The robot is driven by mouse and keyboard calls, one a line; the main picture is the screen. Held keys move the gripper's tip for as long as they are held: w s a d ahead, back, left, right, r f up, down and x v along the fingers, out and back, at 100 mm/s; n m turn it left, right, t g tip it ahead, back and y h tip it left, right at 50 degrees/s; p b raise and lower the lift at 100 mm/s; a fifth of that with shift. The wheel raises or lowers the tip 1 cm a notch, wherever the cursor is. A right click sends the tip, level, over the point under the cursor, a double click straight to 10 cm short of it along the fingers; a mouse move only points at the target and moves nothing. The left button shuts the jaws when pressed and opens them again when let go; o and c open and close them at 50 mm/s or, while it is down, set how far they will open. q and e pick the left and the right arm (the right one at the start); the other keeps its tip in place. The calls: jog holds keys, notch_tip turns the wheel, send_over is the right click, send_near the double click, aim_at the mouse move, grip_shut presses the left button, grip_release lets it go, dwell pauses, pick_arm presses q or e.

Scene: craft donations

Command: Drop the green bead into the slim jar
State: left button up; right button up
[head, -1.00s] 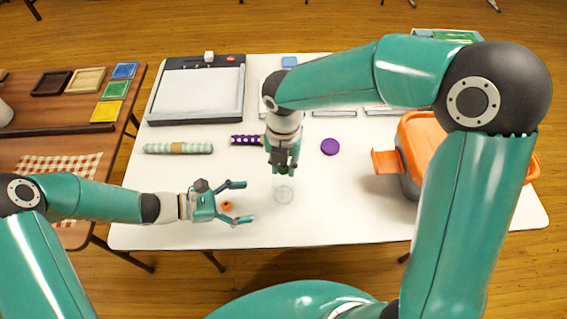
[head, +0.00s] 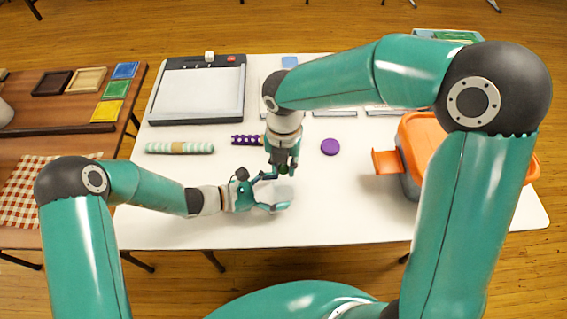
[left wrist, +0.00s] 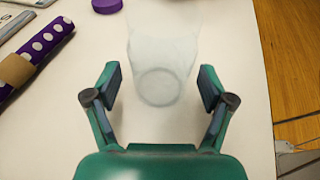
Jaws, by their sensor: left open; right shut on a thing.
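The slim jar (head: 286,190) is clear glass on the white table, partly hidden by my grippers in the head view. It also shows in the left wrist view (left wrist: 162,52), straight ahead between the lines of my left fingers. My left gripper (head: 277,191) is open, its fingers pointing at the jar, one on either side; I cannot tell whether they touch it. My right gripper (head: 283,171) points down above the jar and is shut on the green bead (head: 283,168), which is mostly hidden by its fingers.
A purple disc (head: 330,146) and a purple dotted roll (head: 246,140) lie behind the jar. A pale green striped roll (head: 160,148) lies left. An orange-lidded box (head: 424,140) stands right. The table's front is clear.

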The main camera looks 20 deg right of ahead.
pick_arm(q)
jog(key=shift+d+f, duration=0.1)
jog(key=shift+d, duration=0.25)
jog(key=c, duration=0.8)
pick_arm(e)
jog(key=shift+f, duration=1.2)
dwell(0.7)
jog(key=o, duration=0.8)
